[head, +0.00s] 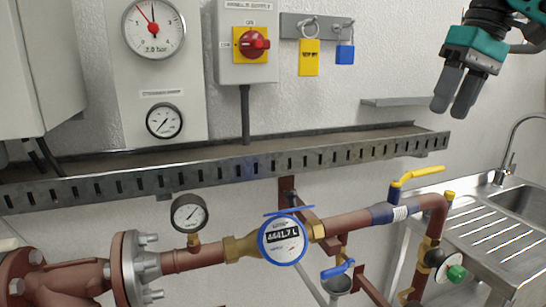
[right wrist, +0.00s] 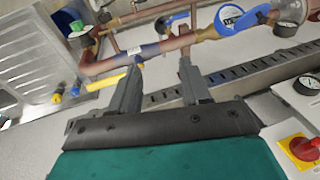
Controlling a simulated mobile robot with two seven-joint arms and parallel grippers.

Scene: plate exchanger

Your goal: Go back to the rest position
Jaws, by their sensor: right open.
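My right gripper (head: 455,108) is at the upper right of the head view, in the air in front of the wall and above the metal sink. Its two grey fingers point down, apart and with nothing between them. In the right wrist view the same gripper (right wrist: 162,72) shows both fingers spread and empty, with the pipework behind them. My left gripper is in neither view.
A copper pipe run with a blue water meter (head: 283,240) and a yellow-handled valve (head: 418,175) crosses below the perforated cable tray (head: 230,165). The sink (head: 490,225) stands right.

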